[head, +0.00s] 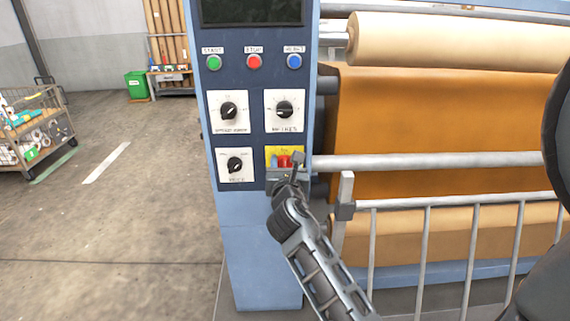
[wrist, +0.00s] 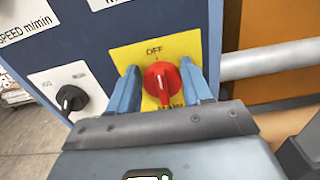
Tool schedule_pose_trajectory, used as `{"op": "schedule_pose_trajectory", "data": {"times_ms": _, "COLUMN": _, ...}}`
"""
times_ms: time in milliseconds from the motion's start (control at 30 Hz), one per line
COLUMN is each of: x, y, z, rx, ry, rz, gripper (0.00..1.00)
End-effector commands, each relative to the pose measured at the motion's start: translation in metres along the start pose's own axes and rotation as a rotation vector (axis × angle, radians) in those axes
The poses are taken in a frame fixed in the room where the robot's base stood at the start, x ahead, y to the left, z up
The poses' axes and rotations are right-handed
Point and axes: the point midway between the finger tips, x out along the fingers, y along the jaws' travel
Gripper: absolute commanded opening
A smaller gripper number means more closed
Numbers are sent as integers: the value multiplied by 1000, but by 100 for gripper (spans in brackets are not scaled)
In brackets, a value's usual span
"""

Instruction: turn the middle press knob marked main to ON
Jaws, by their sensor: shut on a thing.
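The red knob (wrist: 163,82) sits on a yellow plate (wrist: 190,47) with "OFF" printed above it. The lettering below it is partly covered and looks like "MAIN". My gripper (wrist: 160,66) has one blue-grey finger on each side of the knob and is shut on it. The knob's raised grip looks roughly upright in the wrist view; its exact setting is hard to tell. In the head view the red knob (head: 284,161) shows at the lower right of the blue control panel, with my gripper partly covering it.
A black knob (head: 235,164) is left of the red one, and two more (head: 228,111) (head: 284,109) are above. Green, red and blue buttons (head: 254,62) are higher up. A grey rail (head: 430,160) runs right of the panel, above a barred guard (head: 425,250).

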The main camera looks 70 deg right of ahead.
Motion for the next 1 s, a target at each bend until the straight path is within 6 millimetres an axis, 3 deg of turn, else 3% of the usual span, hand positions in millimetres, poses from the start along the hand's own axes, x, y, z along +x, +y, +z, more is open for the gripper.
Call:
{"op": "schedule_pose_trajectory", "data": {"times_ms": 267, "x": -1, "y": -2, "z": -1, "rx": 178, "ry": 1, "rz": 2, "gripper": 19}}
{"op": "schedule_pose_trajectory", "data": {"times_ms": 1000, "x": 0, "y": -13, "z": -9, "rx": 878, "ry": 1, "rz": 0, "gripper": 19}}
